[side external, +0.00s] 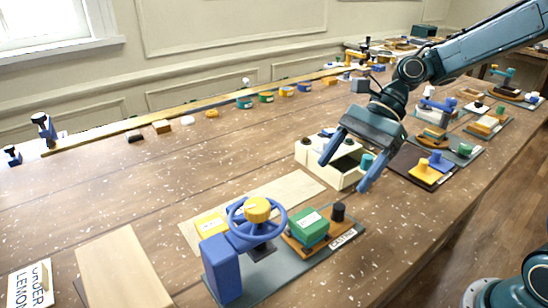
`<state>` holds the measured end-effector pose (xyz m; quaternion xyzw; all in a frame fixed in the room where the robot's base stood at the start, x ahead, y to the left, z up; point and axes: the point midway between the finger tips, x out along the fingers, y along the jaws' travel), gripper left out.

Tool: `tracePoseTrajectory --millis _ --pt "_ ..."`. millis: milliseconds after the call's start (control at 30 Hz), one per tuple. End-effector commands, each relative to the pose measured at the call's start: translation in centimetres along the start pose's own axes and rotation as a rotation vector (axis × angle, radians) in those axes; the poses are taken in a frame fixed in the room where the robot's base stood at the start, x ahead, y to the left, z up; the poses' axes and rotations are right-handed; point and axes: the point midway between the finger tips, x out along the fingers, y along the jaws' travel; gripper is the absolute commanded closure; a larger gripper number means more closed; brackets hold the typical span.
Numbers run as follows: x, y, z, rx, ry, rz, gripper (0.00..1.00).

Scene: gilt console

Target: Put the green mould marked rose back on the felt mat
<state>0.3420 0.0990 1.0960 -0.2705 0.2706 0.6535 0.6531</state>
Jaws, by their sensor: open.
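A green block (308,229) with a small pale label on top sits on an orange-brown slide at the near press (222,268). It looks like the green mould, but its label is too small to read. A dark brown mat (403,160), apparently the felt mat, lies right of centre and carries a yellow mould (425,174) and a blue mould (440,161). My gripper (346,174) is open, with its fingers pointing down over the white box, up and to the right of the green block. I see nothing between the fingers.
The white box (312,157) has an open compartment, partly hidden by my gripper. The press has a blue handwheel (260,222); a dark knob (338,211) stands beside the green block. An order card (30,286) reads lemon. The table's left middle is clear.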

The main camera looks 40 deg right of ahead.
Motion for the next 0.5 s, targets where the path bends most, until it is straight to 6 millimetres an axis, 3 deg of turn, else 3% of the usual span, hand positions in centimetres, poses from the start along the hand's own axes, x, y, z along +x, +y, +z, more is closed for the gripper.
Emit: tracePoseTrajectory --millis 233,500 --pt "3.8 0.1 0.1 -0.001 -0.001 0.004 0.24" --pt "5.6 0.0 0.0 -0.001 0.0 0.0 0.24"
